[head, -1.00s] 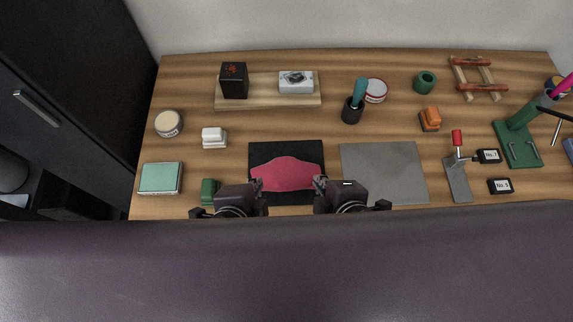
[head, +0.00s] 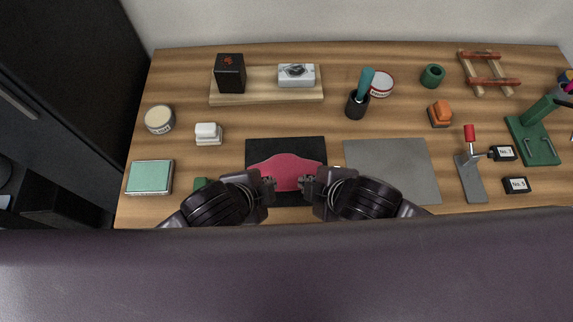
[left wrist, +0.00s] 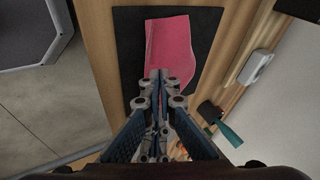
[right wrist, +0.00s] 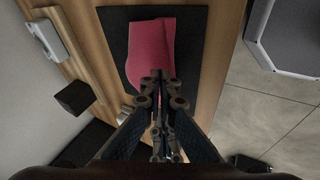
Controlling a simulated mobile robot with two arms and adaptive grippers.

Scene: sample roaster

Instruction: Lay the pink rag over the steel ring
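The pink rag (head: 287,172) lies over the black mat (head: 262,148) at the front of the bench, its back edge bowed. My left gripper (head: 271,185) and right gripper (head: 307,184) are at its front part, a short gap apart, facing each other. In the left wrist view the rag (left wrist: 170,45) runs to my nearly closed left fingertips (left wrist: 158,76). In the right wrist view the rag (right wrist: 152,48) likewise meets my right fingertips (right wrist: 158,76). Both look shut on its cloth. I cannot make out a steel ring in any view.
A bare grey mat (head: 392,170) lies right of the black mat. A pen cup (head: 357,104) and a wooden board (head: 260,95) stand behind. A green tin (head: 150,177) is at left. A red-handled tool (head: 470,165) lies at right.

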